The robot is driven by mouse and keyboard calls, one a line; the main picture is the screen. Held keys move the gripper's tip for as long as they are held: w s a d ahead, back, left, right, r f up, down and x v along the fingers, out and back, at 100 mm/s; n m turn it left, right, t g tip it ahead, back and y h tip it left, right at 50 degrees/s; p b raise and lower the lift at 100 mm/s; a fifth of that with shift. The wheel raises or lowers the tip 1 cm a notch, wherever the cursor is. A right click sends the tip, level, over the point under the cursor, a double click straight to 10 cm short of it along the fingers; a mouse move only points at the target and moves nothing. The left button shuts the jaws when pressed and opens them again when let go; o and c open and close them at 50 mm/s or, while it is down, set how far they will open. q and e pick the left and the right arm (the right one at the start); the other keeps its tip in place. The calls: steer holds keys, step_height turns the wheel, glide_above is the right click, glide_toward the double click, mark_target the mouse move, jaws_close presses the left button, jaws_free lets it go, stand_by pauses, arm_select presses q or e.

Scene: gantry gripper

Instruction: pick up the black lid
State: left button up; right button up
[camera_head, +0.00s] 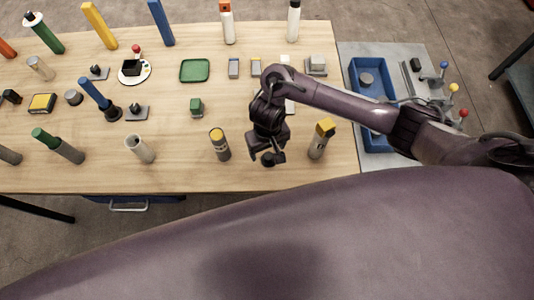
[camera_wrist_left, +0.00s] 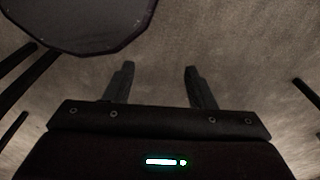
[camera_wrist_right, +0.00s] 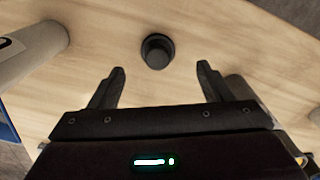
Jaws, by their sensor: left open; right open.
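The black lid (camera_wrist_right: 157,50) is a small, dark round piece on the wooden table, seen in the right wrist view just beyond the fingertips and centred between them. In the head view a dark round shape at the hand, which seems to be the lid (camera_head: 267,159), is partly covered by my gripper. My right gripper (camera_wrist_right: 160,70) is open and empty, above the table with a finger on either side of the line to the lid. It shows in the head view (camera_head: 266,147) near the front edge. My left gripper (camera_wrist_left: 159,70) is open and empty over bare floor.
A blue tray (camera_head: 358,90) lies to the right.

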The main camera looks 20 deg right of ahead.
mark_target(269, 156)
steer(key=f+b, duration=0.1)
steer(key=f, duration=0.1)
steer(key=f+b, duration=0.1)
steer(key=shift+s+d+f, duration=0.15)
steer(key=shift+d+f, duration=0.05)
steer(key=shift+f, duration=0.2)
steer(key=shift+w+f, duration=0.2)
steer(key=shift+f, duration=0.65)
steer(key=c, duration=1.1)
arm_select(q)
steer(key=shift+s+f, duration=0.4)
steer(key=shift+f, duration=0.25)
steer(key=shift+s+f, duration=0.4)
steer(key=shift+f, duration=0.2)
